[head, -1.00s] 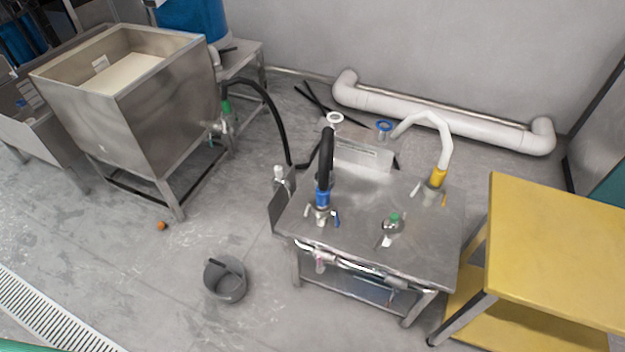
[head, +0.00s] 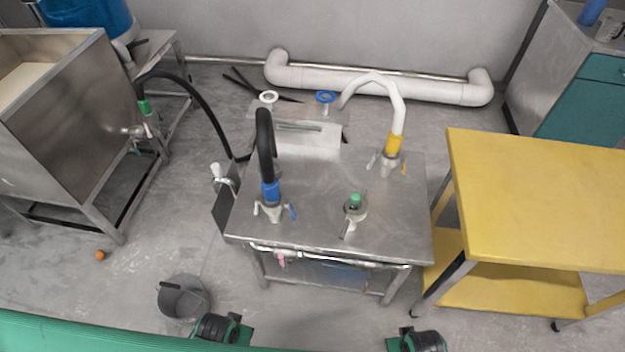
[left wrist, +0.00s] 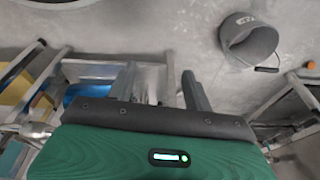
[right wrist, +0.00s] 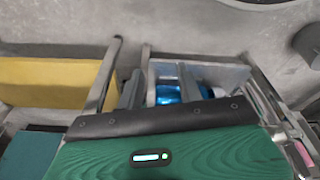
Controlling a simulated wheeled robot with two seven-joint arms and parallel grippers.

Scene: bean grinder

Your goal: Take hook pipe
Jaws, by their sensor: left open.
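Two curved pipes stand on the steel table (head: 320,225). A black hooked pipe (head: 264,140) rises from a blue collar at the left. A white bent pipe (head: 396,105) rises from a yellow collar at the back right. I cannot tell from the pictures which one is the hook pipe. My left gripper (left wrist: 160,88) is open and empty in the left wrist view. My right gripper (right wrist: 158,88) also has its fingers apart with nothing between them. The head view shows only black and green arm parts at its bottom edge, with both pipes well beyond them.
A green-capped valve (head: 355,205) stands on the table's right half. A yellow table (head: 540,200) is at the right, and a steel hopper (head: 75,125) at the left. A grey bucket (head: 184,297) stands on the floor near the table's front left. A thick white pipe (head: 370,82) runs along the wall.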

